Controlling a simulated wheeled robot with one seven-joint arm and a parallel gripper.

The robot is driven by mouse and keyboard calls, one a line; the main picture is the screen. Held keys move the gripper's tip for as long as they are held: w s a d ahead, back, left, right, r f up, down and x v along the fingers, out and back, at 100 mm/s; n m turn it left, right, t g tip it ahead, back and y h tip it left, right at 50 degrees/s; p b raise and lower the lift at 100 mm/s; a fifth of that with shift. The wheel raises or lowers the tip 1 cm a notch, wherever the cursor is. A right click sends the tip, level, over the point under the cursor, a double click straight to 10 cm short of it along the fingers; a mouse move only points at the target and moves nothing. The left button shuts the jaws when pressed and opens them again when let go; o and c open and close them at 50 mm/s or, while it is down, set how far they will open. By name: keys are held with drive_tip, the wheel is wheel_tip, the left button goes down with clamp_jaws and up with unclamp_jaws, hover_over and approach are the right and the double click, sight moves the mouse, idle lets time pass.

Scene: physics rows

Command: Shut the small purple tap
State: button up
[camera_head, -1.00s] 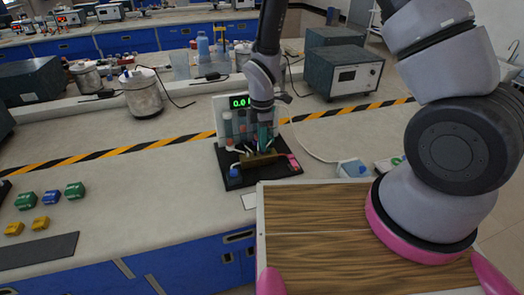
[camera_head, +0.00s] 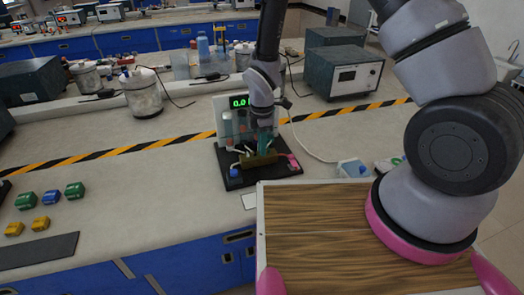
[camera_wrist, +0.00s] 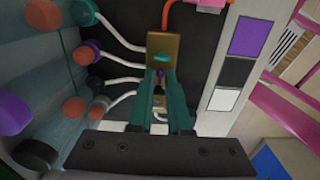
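The small purple tap (camera_wrist: 160,74) shows as a tiny purple spot at the brass block (camera_wrist: 163,46) in the wrist view. My gripper (camera_wrist: 161,78) has teal fingers and reaches down to the block, with its tips on either side of the purple spot. The gap between the fingers is narrow; I cannot tell whether they press on the tap. A teal tap (camera_wrist: 164,58) sits just beyond the tips on the same block. In the head view my gripper (camera_head: 264,152) stands over the brass block (camera_head: 259,160) on the dark base (camera_head: 240,181); the purple tap cannot be made out there.
White tubes run from the block to several cylinders with coloured ends, such as a purple one (camera_wrist: 84,13). A strip with a purple square (camera_wrist: 249,37) lies at right. A green display (camera_head: 239,102) stands behind. A wood-topped surface (camera_head: 330,225) is in front.

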drive_tip(key=shift+f, duration=0.15)
drive_tip(key=shift+r, duration=0.3)
idle(0.3)
clamp_jaws()
